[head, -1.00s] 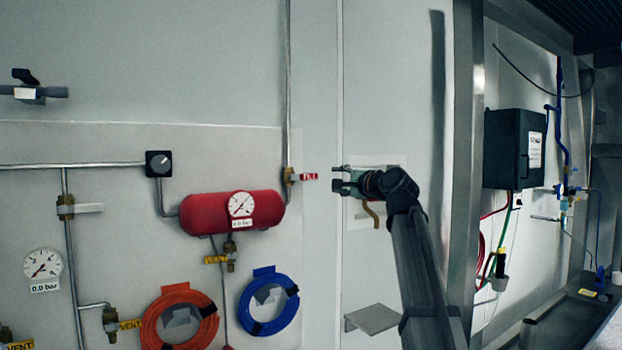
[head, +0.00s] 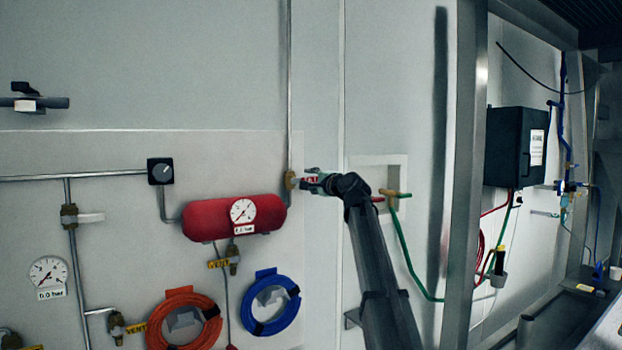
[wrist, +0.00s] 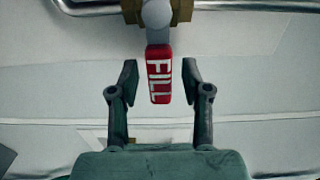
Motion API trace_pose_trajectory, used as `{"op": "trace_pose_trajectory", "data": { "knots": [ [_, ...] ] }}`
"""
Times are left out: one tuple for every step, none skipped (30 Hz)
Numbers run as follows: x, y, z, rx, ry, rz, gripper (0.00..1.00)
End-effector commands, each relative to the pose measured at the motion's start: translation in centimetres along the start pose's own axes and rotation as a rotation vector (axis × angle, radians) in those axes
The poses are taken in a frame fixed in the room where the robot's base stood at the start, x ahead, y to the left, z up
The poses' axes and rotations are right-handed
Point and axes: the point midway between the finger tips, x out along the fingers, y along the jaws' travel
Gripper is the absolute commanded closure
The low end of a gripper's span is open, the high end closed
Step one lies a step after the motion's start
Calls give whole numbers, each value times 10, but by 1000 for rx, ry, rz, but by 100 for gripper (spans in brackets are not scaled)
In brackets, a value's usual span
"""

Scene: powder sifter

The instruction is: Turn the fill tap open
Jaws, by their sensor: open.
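The fill tap has a red lever marked FILL (wrist: 158,75) on a brass valve body (head: 290,181), on the vertical pipe above the right end of the red tank. In the wrist view the lever points from the brass body toward my gripper (wrist: 158,82). My gripper is open, with one finger on each side of the lever's free end and a visible gap on both sides. In the head view my gripper (head: 312,181) is at the lever and partly covers it. The lever sticks out to the right of the pipe.
The red tank (head: 205,219) with a round gauge (head: 242,210) hangs below left of the tap. A black knob (head: 160,171) is further left. A brass tap with a green hose (head: 415,260) is on the wall to the right, behind my arm.

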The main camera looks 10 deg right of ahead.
Motion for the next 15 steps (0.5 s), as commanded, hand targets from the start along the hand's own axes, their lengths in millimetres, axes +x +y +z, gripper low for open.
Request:
{"op": "trace_pose_trajectory", "data": {
  "knots": [
    [2,0,0,0,0,0,52],
    [2,0,0,0,0,0,52],
    [3,0,0,0,0,0,52],
    [3,0,0,0,0,0,52],
    [3,0,0,0,0,0,52],
    [3,0,0,0,0,0,52],
    [3,0,0,0,0,0,52],
    [3,0,0,0,0,0,52],
    [3,0,0,0,0,0,52],
    [3,0,0,0,0,0,56],
    [3,0,0,0,0,0,66],
    [3,0,0,0,0,0,80],
    [3,0,0,0,0,0,91],
    [3,0,0,0,0,0,100],
    [3,0,0,0,0,0,100]
  ]
}}
